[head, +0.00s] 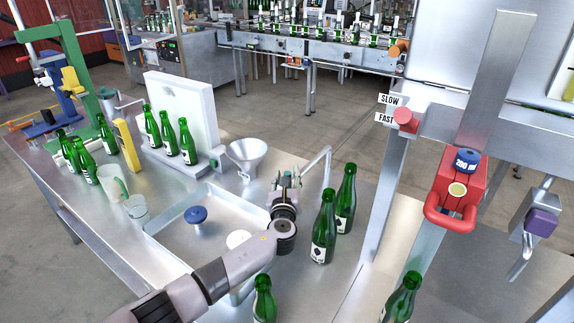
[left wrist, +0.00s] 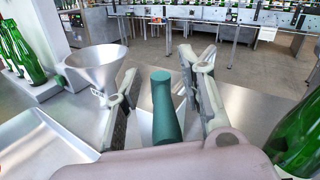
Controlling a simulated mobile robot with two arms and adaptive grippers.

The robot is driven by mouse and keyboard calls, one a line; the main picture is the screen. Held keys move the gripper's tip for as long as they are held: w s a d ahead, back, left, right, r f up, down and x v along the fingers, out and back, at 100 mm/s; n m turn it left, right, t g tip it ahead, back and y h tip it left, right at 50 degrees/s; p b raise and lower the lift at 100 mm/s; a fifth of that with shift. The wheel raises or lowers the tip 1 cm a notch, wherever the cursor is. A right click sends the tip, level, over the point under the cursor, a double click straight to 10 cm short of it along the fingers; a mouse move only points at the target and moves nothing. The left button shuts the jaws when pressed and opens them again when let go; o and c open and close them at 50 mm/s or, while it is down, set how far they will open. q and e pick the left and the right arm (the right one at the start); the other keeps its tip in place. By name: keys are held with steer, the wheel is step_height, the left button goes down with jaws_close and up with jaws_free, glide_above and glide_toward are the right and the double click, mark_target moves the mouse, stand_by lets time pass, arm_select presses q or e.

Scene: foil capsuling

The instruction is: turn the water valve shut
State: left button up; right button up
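A teal cylindrical handle (left wrist: 164,108), which looks like the water valve's handle, stands between the fingers of my left gripper (left wrist: 168,85) in the left wrist view. The fingers are apart, with visible gaps on both sides of the handle. In the head view my left gripper (head: 286,183) is at the right rim of the sink, beside the bent metal spout (head: 318,164). The handle is mostly hidden there by the gripper, and the valve's base cannot be made out. My right gripper is in neither view.
A metal funnel (head: 246,153) stands just left of my left gripper. Green bottles (head: 323,228) stand close on its right. The sink (head: 176,240) holds a blue round knob-like piece (head: 196,214). A red machine handle (head: 452,212) is at the right.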

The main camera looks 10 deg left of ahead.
arm_select(q)
step_height(320, 180, up, 8)
steer(key=shift+r, duration=0.1)
steer(key=shift+c, duration=0.4)
